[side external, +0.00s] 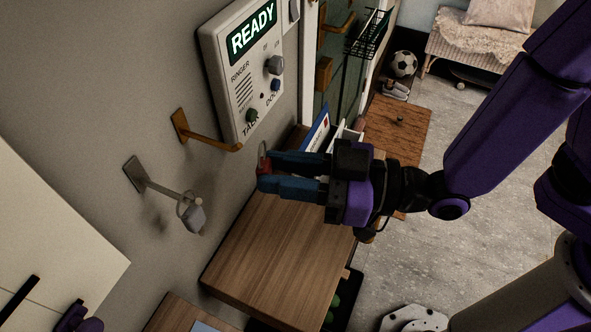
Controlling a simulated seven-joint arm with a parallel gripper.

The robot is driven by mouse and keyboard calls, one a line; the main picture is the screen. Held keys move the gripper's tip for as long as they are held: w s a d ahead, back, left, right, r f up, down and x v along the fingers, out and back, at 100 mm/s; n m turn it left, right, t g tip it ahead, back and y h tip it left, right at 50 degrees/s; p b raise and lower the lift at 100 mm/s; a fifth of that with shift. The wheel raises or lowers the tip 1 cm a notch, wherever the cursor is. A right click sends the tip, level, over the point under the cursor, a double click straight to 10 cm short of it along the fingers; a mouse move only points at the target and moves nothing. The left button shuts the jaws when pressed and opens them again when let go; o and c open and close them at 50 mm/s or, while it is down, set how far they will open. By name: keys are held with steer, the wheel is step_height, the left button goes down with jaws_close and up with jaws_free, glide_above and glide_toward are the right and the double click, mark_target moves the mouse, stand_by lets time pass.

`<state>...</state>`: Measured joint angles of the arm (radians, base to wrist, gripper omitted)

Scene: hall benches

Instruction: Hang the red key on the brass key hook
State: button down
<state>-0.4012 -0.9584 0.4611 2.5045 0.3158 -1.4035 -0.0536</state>
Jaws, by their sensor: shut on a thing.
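The red key (263,167) is between the blue fingertips of my gripper (266,172). Only a small red part shows, with a thin metal ring (262,149) at its upper side. My gripper is shut on it and points left toward the wall. The brass key hook (208,139) sticks out from the wall to the upper left of the fingertips, below the intercom panel. Its arm ends just left of the ring in the picture. I see no clear contact between ring and hook, and cannot tell their depth gap. The brass hook is bare.
A steel hook (157,187) beside the brass one holds a grey key or tag (194,218). The intercom panel (243,68) reads READY. A wooden bench top (275,255) lies below my gripper. Letters or cards (318,130) stand in a holder behind it.

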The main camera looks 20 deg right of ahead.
steer(key=shift+w+a+f, duration=0.3)
steer(key=shift+w+a, duration=0.35)
steer(key=shift+w+a+f, duration=0.3)
steer(key=shift+w+a, duration=0.3)
steer(key=shift+w+a+f, duration=0.3)
steer(key=shift+w+a, duration=0.35)
steer(key=c, duration=0.8)
jaws_free()
